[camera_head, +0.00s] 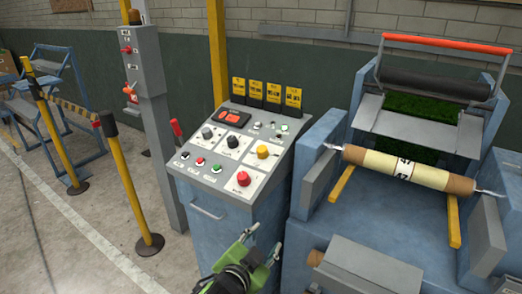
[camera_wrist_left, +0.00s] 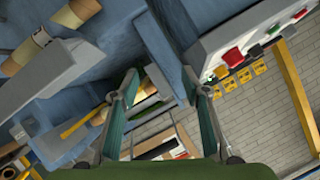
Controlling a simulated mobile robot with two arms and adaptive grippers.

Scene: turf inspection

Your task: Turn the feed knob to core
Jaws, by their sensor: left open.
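The control panel (camera_head: 215,180) has a grey knob (camera_head: 207,132), a black knob (camera_head: 232,141) and a yellow knob (camera_head: 263,151). Their labels are too small to read, so I cannot tell which is the feed knob or where it points. My left gripper (camera_head: 262,246) is open and empty, in front of the console's lower right side and below the panel face, apart from the knobs. In the left wrist view its two teal fingers (camera_wrist_left: 162,88) stand apart with nothing between them. The panel (camera_wrist_left: 215,38) shows there at the upper right. My right gripper is out of view.
A red button (camera_head: 243,178) and small buttons share the panel; yellow cards (camera_head: 266,93) stand behind it. Right of the console is a blue machine with a wrapped roller (camera_head: 405,168). Yellow posts (camera_head: 128,180) and a grey pillar (camera_head: 150,100) stand left. Floor at left is partly open.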

